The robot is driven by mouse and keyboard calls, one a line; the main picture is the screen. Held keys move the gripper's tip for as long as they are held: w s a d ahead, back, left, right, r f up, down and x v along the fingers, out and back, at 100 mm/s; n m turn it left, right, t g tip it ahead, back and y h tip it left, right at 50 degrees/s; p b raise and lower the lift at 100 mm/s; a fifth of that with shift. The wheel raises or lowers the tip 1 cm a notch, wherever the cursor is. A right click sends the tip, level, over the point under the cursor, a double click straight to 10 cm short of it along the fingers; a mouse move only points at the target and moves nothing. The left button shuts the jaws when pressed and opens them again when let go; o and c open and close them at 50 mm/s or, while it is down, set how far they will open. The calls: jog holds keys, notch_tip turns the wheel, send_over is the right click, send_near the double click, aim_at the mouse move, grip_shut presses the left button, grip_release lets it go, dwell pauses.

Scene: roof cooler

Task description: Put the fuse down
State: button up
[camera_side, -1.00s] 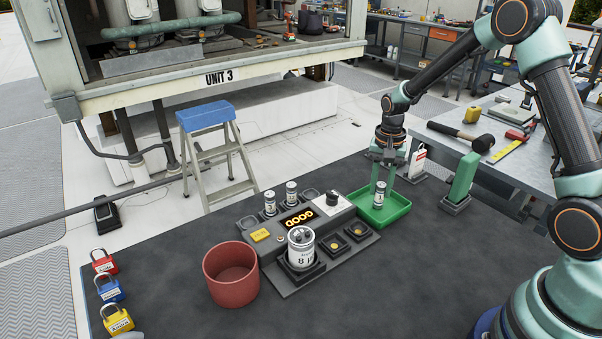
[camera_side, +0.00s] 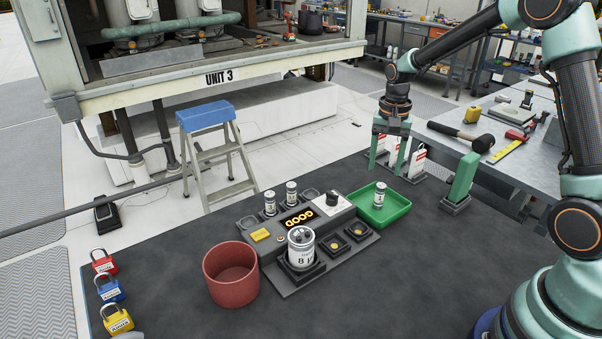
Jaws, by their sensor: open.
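The fuse (camera_side: 380,194), a small white cylinder with dark ends, stands upright in the green tray (camera_side: 398,214) right of the tester. My gripper (camera_side: 388,166) is above and behind the tray, its green fingers apart with nothing between them. It is clear of the fuse. Two similar cylinders, a left one (camera_side: 270,203) and a right one (camera_side: 291,192), stand in sockets at the back of the tester (camera_side: 322,215). Its display (camera_side: 299,218) reads GOOD.
A large capacitor (camera_side: 301,250) sits in the tester's front holder. A red bin (camera_side: 230,275) stands to its left. Padlocks (camera_side: 111,288) lie at the mat's left edge. White tags (camera_side: 417,162) and a green post (camera_side: 463,180) stand behind the tray. The front mat is clear.

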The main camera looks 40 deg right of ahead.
aim_at(381, 185)
jog(key=s+a+r+n+t, duration=0.1)
jog(key=s+a+r+n, duration=0.2)
jog(key=r, duration=0.3)
jog(key=s+a+r+n+t, duration=0.2)
jog(key=s+a+r, duration=0.1)
jog(key=r, duration=0.4)
jog(key=s+a+n+t, duration=0.2)
jog(key=s+a+n, duration=0.2)
jog(key=s+n, duration=0.2)
jog(key=shift+s+a+r+t, duration=0.3)
jog(key=shift+s+a+r, duration=0.1)
jog(key=shift+s, duration=0.6)
